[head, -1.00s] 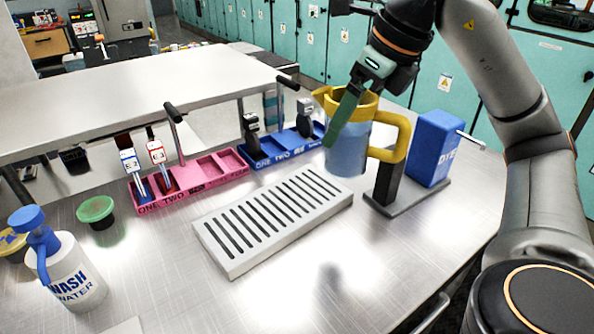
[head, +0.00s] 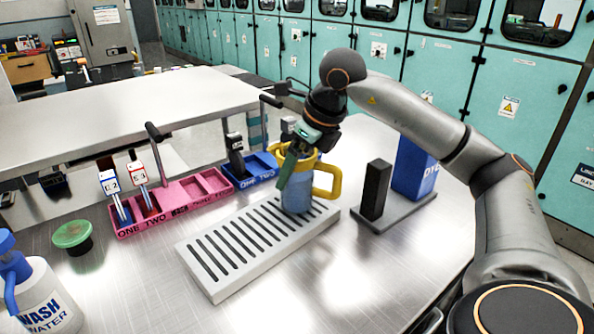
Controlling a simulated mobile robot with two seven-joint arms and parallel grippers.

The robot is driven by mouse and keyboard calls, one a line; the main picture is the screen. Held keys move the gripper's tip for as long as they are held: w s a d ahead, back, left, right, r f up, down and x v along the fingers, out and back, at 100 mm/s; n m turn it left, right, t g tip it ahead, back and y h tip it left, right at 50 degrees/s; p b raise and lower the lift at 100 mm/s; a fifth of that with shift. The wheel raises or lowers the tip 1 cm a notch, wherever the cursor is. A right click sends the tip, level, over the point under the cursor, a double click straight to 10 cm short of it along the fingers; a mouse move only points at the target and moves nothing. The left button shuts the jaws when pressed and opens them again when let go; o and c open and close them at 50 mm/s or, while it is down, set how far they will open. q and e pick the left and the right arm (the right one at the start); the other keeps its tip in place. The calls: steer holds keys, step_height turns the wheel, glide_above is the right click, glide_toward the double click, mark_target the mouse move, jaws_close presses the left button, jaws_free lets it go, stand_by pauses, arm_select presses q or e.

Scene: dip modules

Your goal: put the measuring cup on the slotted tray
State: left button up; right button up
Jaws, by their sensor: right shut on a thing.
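The measuring cup (head: 297,192) is a clear blue-tinted jug with a yellow rim and a yellow handle on its right. It is upright over the right far end of the slotted tray (head: 215,281), its base at or just above the slats; I cannot tell if it touches. The tray is a pale grey block with dark slots, lying on the metal table. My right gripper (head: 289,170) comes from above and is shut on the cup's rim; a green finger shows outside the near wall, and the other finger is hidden. My left gripper is not in view.
Behind the tray stand a pink rack (head: 178,217) with labelled tools and a blue rack (head: 243,180). At right are a black block (head: 375,188) on a grey base and a blue dye box (head: 411,170). A wash bottle (head: 40,300) and green-lidded pot (head: 72,236) are at left.

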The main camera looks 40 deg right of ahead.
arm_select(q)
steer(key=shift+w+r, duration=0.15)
arm_select(e)
steer(key=shift+f, duration=0.2)
steer(key=o, duration=1.3)
steer(key=shift+r, duration=0.5)
steer(key=p+v, duration=0.2)
steer(key=v, duration=0.8)
steer(key=shift+s+r, duration=0.1)
steer(key=shift+r, duration=0.25)
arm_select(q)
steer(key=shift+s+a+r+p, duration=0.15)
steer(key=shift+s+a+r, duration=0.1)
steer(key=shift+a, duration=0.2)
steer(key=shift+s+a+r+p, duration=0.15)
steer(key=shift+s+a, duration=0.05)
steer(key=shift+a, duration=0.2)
arm_select(e)
steer(key=shift+s+r, duration=0.2)
steer(key=shift+r, duration=0.15)
